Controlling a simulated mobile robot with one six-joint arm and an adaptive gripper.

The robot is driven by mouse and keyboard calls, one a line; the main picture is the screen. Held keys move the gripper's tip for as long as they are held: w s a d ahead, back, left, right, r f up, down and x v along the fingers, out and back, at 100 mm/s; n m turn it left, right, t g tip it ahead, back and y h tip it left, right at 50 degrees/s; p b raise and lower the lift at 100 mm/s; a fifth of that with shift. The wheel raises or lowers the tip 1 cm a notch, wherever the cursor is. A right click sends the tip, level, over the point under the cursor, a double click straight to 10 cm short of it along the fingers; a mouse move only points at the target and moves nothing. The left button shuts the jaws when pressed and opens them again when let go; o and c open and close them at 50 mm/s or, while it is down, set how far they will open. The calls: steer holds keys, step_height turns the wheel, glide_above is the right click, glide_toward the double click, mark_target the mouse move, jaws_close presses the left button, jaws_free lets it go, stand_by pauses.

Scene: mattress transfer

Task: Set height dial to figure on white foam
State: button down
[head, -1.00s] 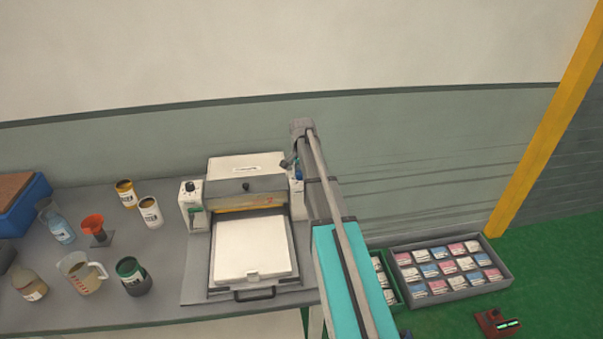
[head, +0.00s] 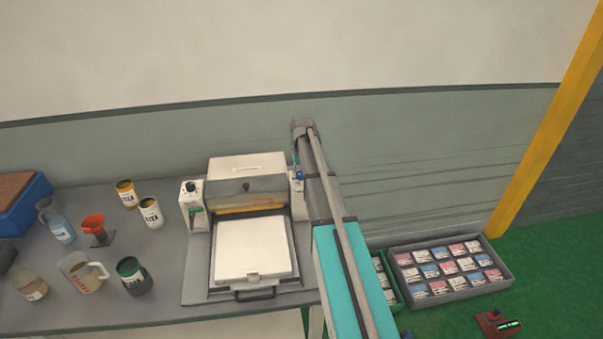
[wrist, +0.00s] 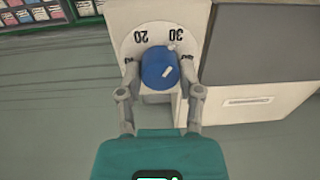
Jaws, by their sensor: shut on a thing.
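The blue height dial (wrist: 158,70) sits on a pale round scale plate (wrist: 122,42) marked 20 and 30 in the wrist view. A white mark on its rim points between the two figures, nearer 30. My gripper (wrist: 160,78) is shut on the dial, one finger at each side. In the head view a bit of the blue dial (head: 299,173) shows at the machine's right side, and my arm hides the gripper. The white foam slab (head: 252,245) lies on the machine's front bed. No figure on it can be read.
The machine (head: 247,167) stands on a grey table (head: 160,270). A second knob (head: 191,187) is on its left side. Cups and jugs, among them a measuring jug (head: 80,272), stand to the left. A crate of cards (head: 490,287) is on the right.

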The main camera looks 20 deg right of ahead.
steer(key=shift+s+n, duration=0.2)
steer(key=shift+n, duration=0.1)
steer(key=shift+c, duration=1.5)
jaws_free()
steer(key=shift+o, duration=0.2)
steer(key=shift+w, duration=0.1)
